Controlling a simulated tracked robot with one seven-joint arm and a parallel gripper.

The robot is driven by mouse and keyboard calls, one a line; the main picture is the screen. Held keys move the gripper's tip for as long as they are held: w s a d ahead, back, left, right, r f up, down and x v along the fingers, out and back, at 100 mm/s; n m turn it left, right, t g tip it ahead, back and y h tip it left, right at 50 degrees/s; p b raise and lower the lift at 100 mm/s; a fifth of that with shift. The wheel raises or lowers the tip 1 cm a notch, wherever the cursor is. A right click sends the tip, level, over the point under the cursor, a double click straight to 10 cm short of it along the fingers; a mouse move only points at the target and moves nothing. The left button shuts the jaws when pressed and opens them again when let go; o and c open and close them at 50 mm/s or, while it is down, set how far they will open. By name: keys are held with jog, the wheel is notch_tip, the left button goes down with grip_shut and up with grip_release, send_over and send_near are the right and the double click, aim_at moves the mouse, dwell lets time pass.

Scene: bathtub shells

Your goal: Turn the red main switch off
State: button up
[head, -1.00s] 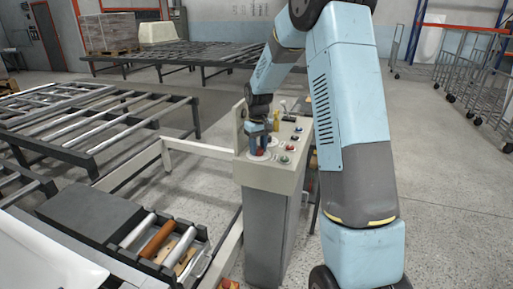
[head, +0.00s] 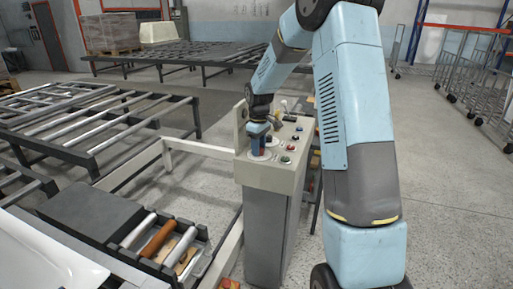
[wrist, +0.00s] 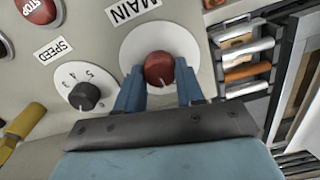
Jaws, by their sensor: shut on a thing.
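The red main switch (wrist: 159,69) is a round red knob on a white disc beside a "MAIN" label in the wrist view. My gripper (wrist: 160,88) has its two blue fingers on either side of the knob and is shut on it. In the head view my gripper (head: 258,148) points down at the near-left part of the control console's top (head: 240,172) and mostly hides the knob. I cannot tell the exact pointer position of the knob.
A black speed dial (wrist: 84,96), a red stop button (wrist: 40,8) and a yellow handle (wrist: 24,122) are close by on the panel. Roller conveyors (head: 100,120) stand left of the console. The floor at right (head: 450,200) is open.

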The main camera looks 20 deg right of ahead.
jog(key=shift+w+r, duration=0.15)
jog(key=o, duration=1)
jog(key=shift+o, duration=0.2)
notch_tip(320, 180, up, 14)
jog(key=shift+f, duration=0.25)
